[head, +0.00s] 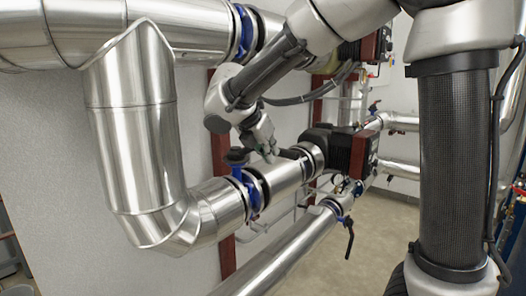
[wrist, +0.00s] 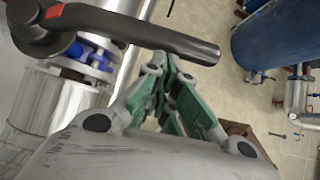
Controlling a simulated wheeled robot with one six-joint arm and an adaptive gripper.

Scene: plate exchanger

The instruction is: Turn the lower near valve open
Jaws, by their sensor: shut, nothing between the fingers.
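The lower near valve has a blue body (head: 250,190) in the lower silver pipe and a dark hub (head: 237,157) on top. In the wrist view its black lever (wrist: 150,35) with a red mark runs across the top, from the hub at upper left to a free end right of the fingertips. The blue valve body (wrist: 90,55) shows below the hub. My gripper (head: 270,155) is just above the lower pipe, right of the hub. In the wrist view my gripper (wrist: 166,65) is shut and empty, its green-padded fingertips close against the lever's side; I cannot tell whether they touch.
A large insulated silver pipe (head: 135,130) bends down at left. A black and red pump (head: 345,152) sits right of the valve. In the wrist view a blue tank (wrist: 278,40) stands beyond open floor.

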